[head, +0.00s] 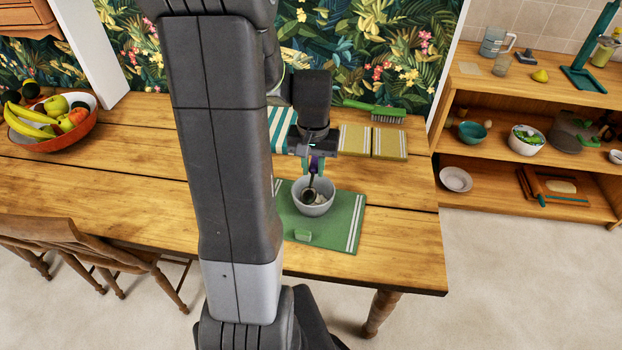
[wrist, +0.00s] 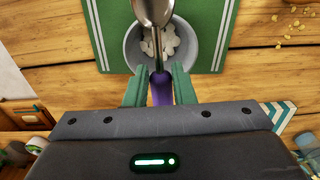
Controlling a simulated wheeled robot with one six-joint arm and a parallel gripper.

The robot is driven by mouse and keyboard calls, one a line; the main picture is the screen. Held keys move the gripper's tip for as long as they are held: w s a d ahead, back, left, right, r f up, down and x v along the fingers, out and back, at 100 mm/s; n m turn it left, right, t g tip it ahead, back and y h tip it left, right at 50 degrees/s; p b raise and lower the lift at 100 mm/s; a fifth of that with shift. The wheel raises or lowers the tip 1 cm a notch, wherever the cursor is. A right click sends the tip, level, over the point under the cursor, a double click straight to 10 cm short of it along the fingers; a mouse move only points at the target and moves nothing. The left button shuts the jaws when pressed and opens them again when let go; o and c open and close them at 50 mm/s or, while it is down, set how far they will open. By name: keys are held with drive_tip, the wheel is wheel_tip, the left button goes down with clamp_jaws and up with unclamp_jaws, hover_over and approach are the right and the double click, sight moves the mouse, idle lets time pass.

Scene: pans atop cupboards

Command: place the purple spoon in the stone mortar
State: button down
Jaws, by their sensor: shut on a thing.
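My gripper (head: 315,160) is shut on the purple handle of the spoon (wrist: 161,92); the green fingertips (wrist: 159,76) sit either side of it in the wrist view. The spoon's metal bowl end points down in the head view (head: 309,193), over or inside the opening of a light grey bowl (head: 314,210), which looks to be the stone mortar. The mortar (wrist: 193,45) stands on a green mat and holds several whitish pieces. I cannot tell whether the spoon touches it.
Yellowish cloths (head: 390,143) and a green brush (head: 374,111) lie behind. A fruit bowl (head: 75,134) is far left. Shelves (head: 500,168) stand right.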

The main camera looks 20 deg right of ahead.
sight(313, 174)
drive_tip(key=shift+f, duration=2.8)
drive_tip(key=shift+f+b, duration=0.3)
drive_tip(key=c, duration=1.2)
unclamp_jaws()
drive_tip(key=shift+c, duration=0.2)
drive_tip(key=shift+o, duration=0.2)
drive_tip(key=shift+r, duration=0.1)
drive_tip(key=shift+r+p, duration=0.3)
drive_tip(key=shift+p, duration=0.1)
wheel_tip(313, 174, up, 12)
drive_tip(key=shift+f, duration=0.1)
drive_tip(key=shift+f, duration=0.1)
